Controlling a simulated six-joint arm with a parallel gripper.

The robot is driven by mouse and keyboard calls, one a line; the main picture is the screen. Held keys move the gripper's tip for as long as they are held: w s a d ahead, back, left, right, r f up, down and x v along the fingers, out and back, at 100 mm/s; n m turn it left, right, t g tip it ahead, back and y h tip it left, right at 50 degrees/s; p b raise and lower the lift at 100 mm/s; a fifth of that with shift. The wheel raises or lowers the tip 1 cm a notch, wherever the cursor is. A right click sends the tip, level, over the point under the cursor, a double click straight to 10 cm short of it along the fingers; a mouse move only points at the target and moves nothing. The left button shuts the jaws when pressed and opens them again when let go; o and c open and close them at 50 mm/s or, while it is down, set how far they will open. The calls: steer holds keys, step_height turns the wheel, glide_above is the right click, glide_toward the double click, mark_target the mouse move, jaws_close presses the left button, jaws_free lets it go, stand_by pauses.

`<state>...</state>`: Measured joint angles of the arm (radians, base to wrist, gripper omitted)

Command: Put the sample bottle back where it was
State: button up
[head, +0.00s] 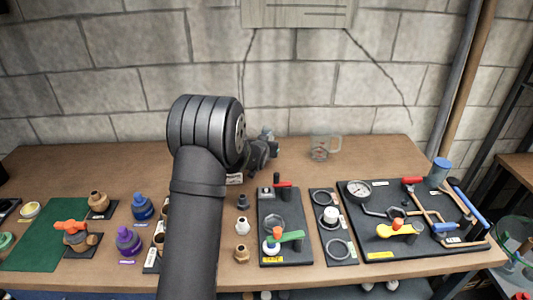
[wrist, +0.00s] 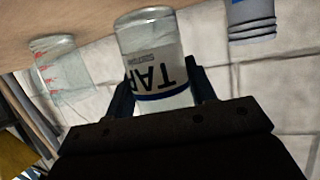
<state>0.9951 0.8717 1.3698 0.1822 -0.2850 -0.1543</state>
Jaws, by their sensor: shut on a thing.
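My gripper (wrist: 160,95) is shut on the sample bottle (wrist: 150,42), a clear bottle with a white label reading "TAP" and a dark blue band. The bottle sits between the two dark fingers in the wrist view, and the lettering appears upside down there. In the head view my arm hides the bottle and most of my gripper. A narrow black mat (head: 318,232) on the bench carries ring shapes, with a white-topped item (head: 330,216) at its middle. I cannot tell from these frames where the bottle stood before.
A clear measuring jug (head: 323,148) stands at the back of the bench; a clear vessel with red marks (wrist: 60,72) shows in the wrist view. Black boards with valves (head: 285,240) and a gauge (head: 359,190) fill the right side. Small fittings and purple (head: 128,240) and blue (head: 143,207) items stand left.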

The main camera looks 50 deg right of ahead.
steer(key=shift+f, duration=1.8)
steer(key=shift+f, duration=0.15)
steer(key=o, duration=1.1)
steer(key=shift+c, duration=0.2)
